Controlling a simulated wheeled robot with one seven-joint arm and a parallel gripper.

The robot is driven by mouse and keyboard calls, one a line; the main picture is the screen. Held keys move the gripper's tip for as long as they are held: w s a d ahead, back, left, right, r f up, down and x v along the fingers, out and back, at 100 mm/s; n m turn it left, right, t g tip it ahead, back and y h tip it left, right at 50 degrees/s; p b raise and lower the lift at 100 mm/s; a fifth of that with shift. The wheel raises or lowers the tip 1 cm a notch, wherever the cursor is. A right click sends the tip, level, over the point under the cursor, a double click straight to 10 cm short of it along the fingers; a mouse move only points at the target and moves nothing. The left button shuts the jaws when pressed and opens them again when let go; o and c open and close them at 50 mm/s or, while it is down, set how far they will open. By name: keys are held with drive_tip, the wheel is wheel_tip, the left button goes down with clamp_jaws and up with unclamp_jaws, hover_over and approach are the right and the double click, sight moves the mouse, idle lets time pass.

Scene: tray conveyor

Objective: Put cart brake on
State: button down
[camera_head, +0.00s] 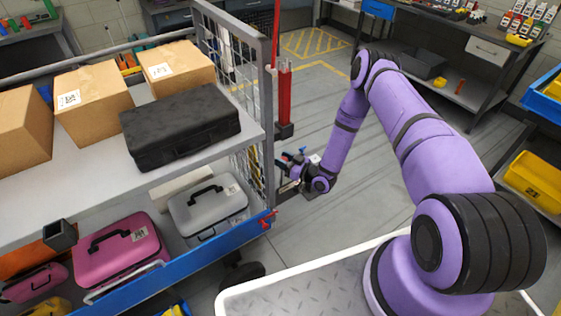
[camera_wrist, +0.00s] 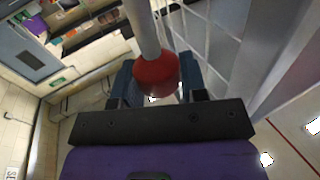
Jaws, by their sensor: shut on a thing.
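The cart (camera_head: 185,263) is a grey frame with a blue lower rim and a wire-mesh end, on the left of the head view. My gripper (camera_head: 284,168) is beside the mesh end at the cart's right corner. In the wrist view my gripper (camera_wrist: 157,88) is shut on a grey brake lever (camera_wrist: 143,25) with a red rounded end (camera_wrist: 156,72) between the blue fingers. The lever is hidden by my gripper in the head view. A small red part (camera_head: 268,219) sticks out at the corner of the blue rim.
The cart's upper shelf holds cardboard boxes (camera_head: 92,95) and a black case (camera_head: 180,127). Below are a pink case (camera_head: 118,250) and a grey case (camera_head: 208,207). A red post (camera_head: 284,100) stands behind my gripper. Grey floor (camera_head: 370,215) is clear right of it.

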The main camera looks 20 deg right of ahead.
drive_tip(key=w+d+f+m+t, duration=0.1)
drive_tip(key=d+f+m, duration=0.1)
drive_tip(key=d+m, duration=0.2)
drive_tip(key=w+d+f+m+t, duration=0.2)
drive_tip(key=d+f+m, duration=0.1)
drive_tip(key=d, duration=0.5)
drive_tip(key=shift+w+d+f+m, duration=0.15)
drive_tip(key=shift+d+f+m, duration=0.2)
drive_tip(key=shift+m, duration=0.35)
drive_tip(key=c, duration=0.7)
unclamp_jaws()
drive_tip(key=shift+o, duration=0.2)
drive_tip(key=v, duration=1.1)
drive_tip(key=shift+a+f, duration=0.1)
